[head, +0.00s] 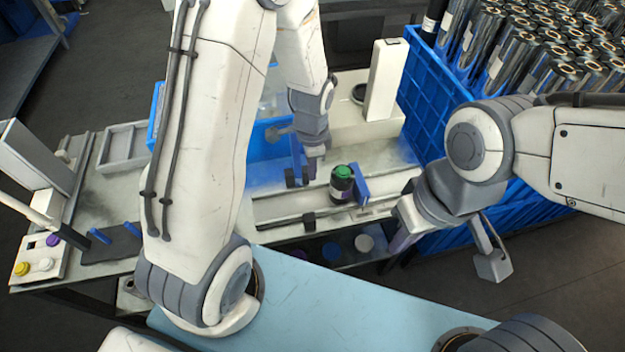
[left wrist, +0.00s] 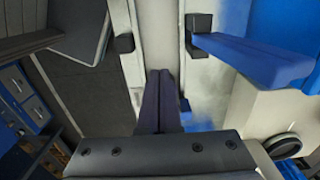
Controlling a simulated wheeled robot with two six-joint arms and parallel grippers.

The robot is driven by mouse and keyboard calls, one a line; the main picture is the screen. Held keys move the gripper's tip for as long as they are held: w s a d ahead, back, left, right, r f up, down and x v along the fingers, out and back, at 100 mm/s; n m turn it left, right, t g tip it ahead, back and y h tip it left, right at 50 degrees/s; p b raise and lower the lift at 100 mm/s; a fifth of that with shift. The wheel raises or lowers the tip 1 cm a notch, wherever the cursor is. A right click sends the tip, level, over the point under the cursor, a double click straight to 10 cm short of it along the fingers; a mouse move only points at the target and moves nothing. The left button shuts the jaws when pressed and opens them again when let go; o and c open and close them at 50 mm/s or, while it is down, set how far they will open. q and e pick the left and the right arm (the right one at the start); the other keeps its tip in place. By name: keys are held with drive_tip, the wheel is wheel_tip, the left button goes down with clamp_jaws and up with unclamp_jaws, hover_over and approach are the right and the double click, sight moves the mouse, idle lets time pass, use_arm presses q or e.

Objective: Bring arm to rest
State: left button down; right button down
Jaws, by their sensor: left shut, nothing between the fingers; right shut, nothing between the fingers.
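My left gripper (head: 316,153) hangs over the grey machine bed, behind a dark cylinder with a green top (head: 342,182); its fingertips are small and partly hidden in the head view. In the left wrist view its two dark fingers (left wrist: 160,78) lie together with nothing between them, above a pale grey strip. My right gripper (head: 398,243) is in front of the right end of the bed, its purple fingers shut and empty. It is apart from the green-topped cylinder.
Blue guides (head: 361,184) stand close to the cylinder; one shows in the left wrist view (left wrist: 250,58). A blue crate (head: 426,100) and many shiny rolls (head: 515,50) are at the right. A button panel (head: 38,258) is at the left. The light blue surface (head: 330,292) in front is bare.

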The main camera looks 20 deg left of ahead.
use_arm(q)
drive_tip(key=shift+r, duration=0.75)
drive_tip(key=shift+d+r, duration=0.1)
drive_tip(key=s+d+r+n, duration=0.2)
drive_tip(key=s+d+r, duration=0.5)
drive_tip(key=d+r, duration=0.15)
drive_tip(key=s+d+r+n, duration=0.1)
drive_tip(key=s+r, duration=0.2)
drive_tip(key=s, duration=0.3)
drive_tip(key=s+d+r+n+h, duration=0.1)
drive_tip(key=s+r, duration=0.2)
drive_tip(key=s, duration=0.3)
drive_tip(key=shift+s+d+r, duration=0.2)
drive_tip(key=shift+s+r, duration=0.1)
drive_tip(key=shift+s, duration=0.05)
